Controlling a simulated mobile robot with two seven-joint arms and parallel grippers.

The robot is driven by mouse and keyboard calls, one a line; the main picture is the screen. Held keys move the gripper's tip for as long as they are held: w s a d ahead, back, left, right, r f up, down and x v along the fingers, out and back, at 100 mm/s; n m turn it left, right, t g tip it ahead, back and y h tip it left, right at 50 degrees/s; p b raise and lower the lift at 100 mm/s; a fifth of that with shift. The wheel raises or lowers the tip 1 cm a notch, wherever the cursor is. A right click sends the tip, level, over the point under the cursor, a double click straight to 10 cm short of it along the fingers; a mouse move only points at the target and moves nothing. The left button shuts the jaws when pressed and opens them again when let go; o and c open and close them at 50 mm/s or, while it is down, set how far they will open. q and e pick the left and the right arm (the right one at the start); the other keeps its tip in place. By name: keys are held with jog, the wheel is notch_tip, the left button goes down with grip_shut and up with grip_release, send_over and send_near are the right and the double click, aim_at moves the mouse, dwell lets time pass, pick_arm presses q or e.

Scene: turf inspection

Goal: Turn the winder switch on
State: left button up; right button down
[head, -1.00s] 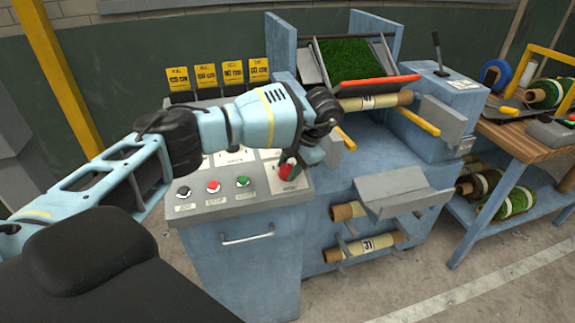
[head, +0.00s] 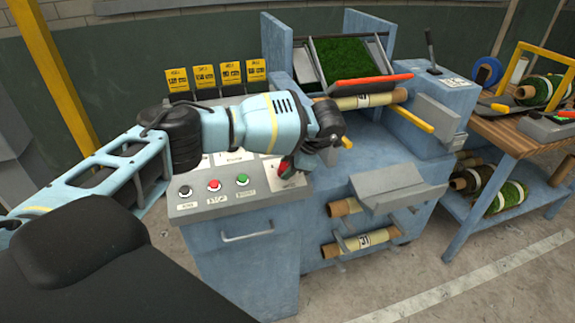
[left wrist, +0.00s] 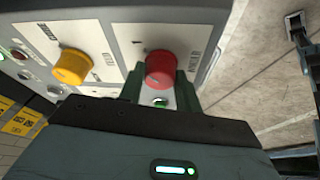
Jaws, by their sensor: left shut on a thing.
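The winder switch is a red knob (left wrist: 160,69) on a pale plate at the edge of the control panel, shown in the left wrist view. It also shows in the head view as a small red spot (head: 285,166), mostly covered by my gripper. My left gripper (left wrist: 161,85) is shut on this red knob, with a dark green finger on each side of it. In the head view my left arm reaches in from the left, and the gripper points down at the panel's right corner. The knob's marker and much of its label are hidden or too small to read. My right gripper is not in view.
A yellow knob (left wrist: 71,67) sits beside the red one. Black, red and green buttons (head: 214,185) line the panel's front. Yellow tags (head: 204,76) stand behind.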

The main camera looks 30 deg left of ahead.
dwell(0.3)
pick_arm(q)
jog(key=o, duration=1)
jog(key=shift+c, duration=0.2)
jog(key=v, duration=0.7)
jog(key=shift+d+r, duration=0.2)
jog(key=shift+r, duration=0.15)
